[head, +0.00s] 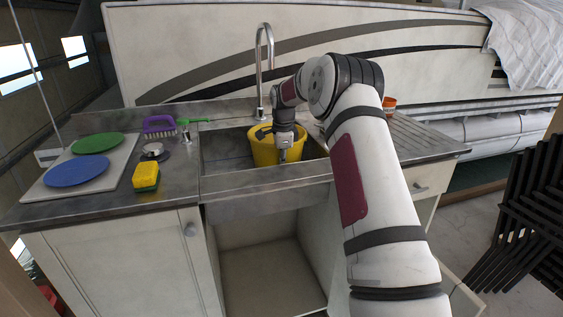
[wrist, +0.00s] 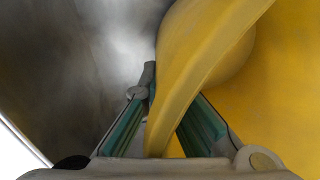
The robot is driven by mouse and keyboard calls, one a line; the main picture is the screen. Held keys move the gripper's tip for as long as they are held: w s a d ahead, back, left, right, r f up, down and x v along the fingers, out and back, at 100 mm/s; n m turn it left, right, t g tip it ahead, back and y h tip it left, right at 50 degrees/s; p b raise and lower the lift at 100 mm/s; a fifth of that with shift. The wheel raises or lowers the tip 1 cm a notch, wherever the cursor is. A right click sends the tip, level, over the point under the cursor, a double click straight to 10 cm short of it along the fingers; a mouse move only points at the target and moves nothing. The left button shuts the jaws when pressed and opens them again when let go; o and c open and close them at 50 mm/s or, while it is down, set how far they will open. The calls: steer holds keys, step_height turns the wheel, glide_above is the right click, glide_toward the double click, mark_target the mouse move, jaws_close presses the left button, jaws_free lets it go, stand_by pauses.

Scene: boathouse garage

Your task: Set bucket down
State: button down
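The yellow bucket (head: 264,150) is in the metal sink basin (head: 222,150), below the faucet. Its yellow rim and wall fill the right of the wrist view (wrist: 215,60). My gripper (head: 284,150) reaches down at the bucket from the right. In the wrist view its two green-padded fingers (wrist: 160,115) stand on either side of the bucket's rim, with the wall between them. The fingers look closed on the rim. The bucket's base is hidden behind the sink's front edge, so I cannot tell whether it touches the basin floor.
A white board with a green plate (head: 97,142) and a blue plate (head: 77,170) lies left. A purple brush (head: 160,125), a yellow sponge (head: 146,176) and a metal stopper (head: 154,151) are left of the sink. An orange cup (head: 389,103) stands right; dark stacked chairs (head: 530,215) are far right.

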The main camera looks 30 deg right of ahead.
stand_by(0.3)
steer(key=shift+f+b, duration=0.35)
steer(key=shift+f, duration=0.55)
steer(key=c, duration=1.7)
jaws_free()
steer(key=shift+c, duration=0.6)
steer(key=c, duration=0.3)
steer(key=shift+r, duration=0.1)
